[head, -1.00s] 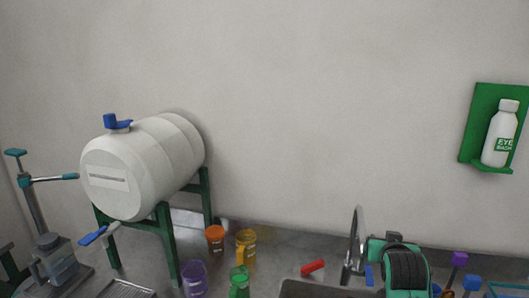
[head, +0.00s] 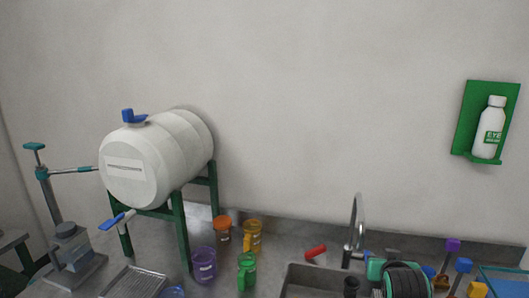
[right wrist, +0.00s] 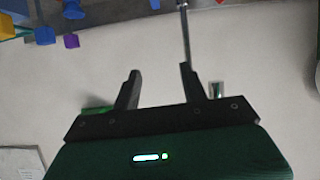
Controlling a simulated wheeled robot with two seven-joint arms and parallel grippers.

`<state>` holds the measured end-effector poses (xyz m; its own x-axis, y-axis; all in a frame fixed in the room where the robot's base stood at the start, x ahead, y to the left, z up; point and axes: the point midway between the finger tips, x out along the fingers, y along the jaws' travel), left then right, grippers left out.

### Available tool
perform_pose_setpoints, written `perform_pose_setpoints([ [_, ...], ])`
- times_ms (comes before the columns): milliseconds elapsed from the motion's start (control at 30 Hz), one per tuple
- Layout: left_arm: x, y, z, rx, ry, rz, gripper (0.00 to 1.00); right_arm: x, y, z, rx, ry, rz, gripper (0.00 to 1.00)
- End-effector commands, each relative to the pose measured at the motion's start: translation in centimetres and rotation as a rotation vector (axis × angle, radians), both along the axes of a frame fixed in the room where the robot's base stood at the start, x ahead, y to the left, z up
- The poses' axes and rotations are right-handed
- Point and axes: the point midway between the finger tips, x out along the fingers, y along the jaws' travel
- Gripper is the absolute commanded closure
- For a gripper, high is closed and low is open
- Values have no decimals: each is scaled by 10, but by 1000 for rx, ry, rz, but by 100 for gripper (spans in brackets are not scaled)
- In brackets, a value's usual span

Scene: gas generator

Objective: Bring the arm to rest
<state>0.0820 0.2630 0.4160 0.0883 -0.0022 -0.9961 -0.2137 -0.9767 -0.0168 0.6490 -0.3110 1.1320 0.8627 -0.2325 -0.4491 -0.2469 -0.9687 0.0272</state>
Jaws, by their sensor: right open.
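My right gripper (right wrist: 160,86) shows in the right wrist view. Its two black fingers are apart with nothing between them, and only pale wall shows behind the gap. In the head view a green and black part of my right arm (head: 404,280) shows at the bottom right, in front of the counter by the sink; its fingertips cannot be made out there. My left gripper is in neither view.
A white barrel (head: 150,165) stands on green legs at left. Several coloured jars (head: 202,265) stand below it. A faucet (head: 357,225) rises behind the sink (head: 300,283). An eye wash bottle (head: 489,135) hangs on the wall. Blue (right wrist: 44,35) and purple (right wrist: 71,41) blocks show in the wrist view.

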Motion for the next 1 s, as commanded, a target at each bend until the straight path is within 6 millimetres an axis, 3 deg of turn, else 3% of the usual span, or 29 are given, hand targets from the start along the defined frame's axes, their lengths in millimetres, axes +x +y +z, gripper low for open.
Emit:
perform_pose_setpoints([
  [267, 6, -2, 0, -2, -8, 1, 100, -45, 11, -53, -10, 120, 44, 56],
  [367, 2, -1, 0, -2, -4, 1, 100, -72, 17, -80, -13, 187, 70, 56],
  [500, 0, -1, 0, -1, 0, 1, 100, -126, 30, -123, -17, 311, 123, 56],
  [700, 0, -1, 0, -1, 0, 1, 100, -214, 49, -172, -11, 498, 209, 56],
  [800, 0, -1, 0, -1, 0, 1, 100, -254, 57, -187, -5, 579, 248, 56],
  [1000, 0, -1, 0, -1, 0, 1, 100, -314, 69, -203, 10, 696, 311, 56],
])
